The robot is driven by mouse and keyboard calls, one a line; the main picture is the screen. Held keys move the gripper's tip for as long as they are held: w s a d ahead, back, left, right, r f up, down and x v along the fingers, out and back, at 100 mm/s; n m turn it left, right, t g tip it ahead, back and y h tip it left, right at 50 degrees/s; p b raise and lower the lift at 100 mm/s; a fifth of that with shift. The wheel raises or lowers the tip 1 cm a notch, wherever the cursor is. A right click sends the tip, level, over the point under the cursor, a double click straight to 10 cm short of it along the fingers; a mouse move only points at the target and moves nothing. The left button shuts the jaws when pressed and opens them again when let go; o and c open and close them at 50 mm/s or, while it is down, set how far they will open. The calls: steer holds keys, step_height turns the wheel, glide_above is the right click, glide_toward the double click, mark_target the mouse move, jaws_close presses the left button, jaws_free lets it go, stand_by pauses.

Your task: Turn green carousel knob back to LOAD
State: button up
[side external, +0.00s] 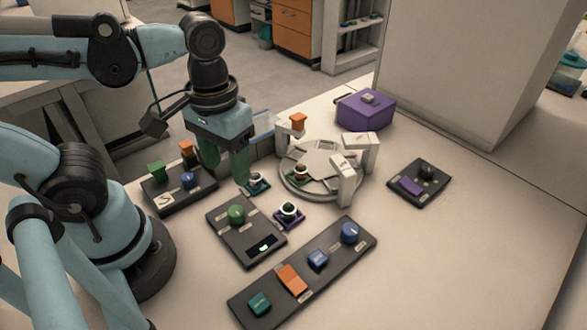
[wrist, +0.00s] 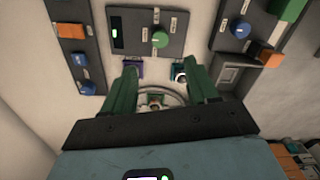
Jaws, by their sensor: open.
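The green carousel knob (side external: 236,214) sits on a dark panel (side external: 222,232) with small white labels and a lit green display. The same knob shows in the wrist view (wrist: 160,39), with its panel at the top of the picture. My gripper (side external: 224,170) is above the bench, behind the knob panel in the side view, and apart from the knob. Its two green fingers are spread in the wrist view (wrist: 160,85), with nothing held between them. Which label the knob points to is too small to tell.
A round carousel (side external: 320,178) with white posts stands behind the panel. Small sample holders (side external: 289,211) sit near it. A long panel with a blue knob (side external: 349,232) lies in front. A panel with a green block (side external: 156,170) is at left.

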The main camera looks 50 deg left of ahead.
steer(key=shift+r, duration=0.65)
steer(key=w+a+m+t, duration=0.3)
steer(key=w+a+t, duration=0.1)
steer(key=w+t, duration=0.3)
steer(key=shift+w, duration=1.05)
